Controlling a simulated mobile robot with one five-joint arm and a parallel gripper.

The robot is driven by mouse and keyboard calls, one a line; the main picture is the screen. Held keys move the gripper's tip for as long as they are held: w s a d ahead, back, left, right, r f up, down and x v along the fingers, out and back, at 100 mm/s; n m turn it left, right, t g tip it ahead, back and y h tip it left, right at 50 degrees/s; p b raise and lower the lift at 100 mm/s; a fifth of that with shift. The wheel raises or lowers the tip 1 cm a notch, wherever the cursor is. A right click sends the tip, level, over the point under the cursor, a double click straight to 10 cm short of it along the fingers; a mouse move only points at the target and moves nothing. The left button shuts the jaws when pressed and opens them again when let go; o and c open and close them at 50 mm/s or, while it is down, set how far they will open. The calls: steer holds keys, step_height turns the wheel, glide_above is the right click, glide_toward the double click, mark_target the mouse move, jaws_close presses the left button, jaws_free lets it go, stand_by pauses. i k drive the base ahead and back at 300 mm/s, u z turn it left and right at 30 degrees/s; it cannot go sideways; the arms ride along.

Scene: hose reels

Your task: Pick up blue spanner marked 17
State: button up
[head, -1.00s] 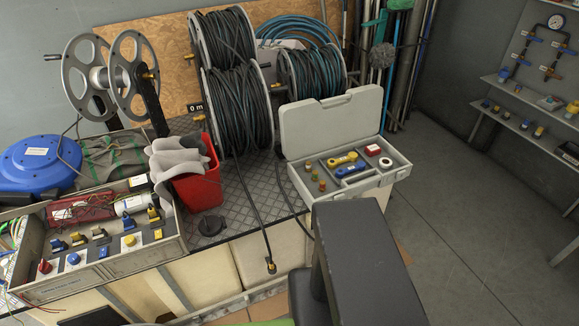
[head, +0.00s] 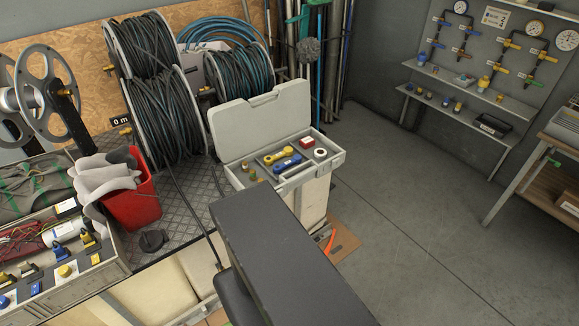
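A blue spanner (head: 287,163) lies in the open grey toolbox (head: 331,158) on the bench. Its marking is too small to read. A yellow spanner (head: 277,155) lies just behind it in the same box. Both lie flat, side by side. A dark grey part of my arm crosses the lower middle of the head view, in front of the toolbox. My gripper is not in view.
Brass fittings (head: 252,174), a red box (head: 307,142) and a white roll (head: 320,153) share the toolbox. A red bucket (head: 135,205) and hose reels (head: 165,115) stand to the left. The floor (head: 400,220) on the right is clear.

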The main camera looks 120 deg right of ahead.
mark_target(277, 168)
steer(key=u, duration=0.05)
steer(key=k, duration=2.4)
steer(key=z, duration=1.1)
steer(key=i, duration=0.95)
steer(key=z, duration=0.05)
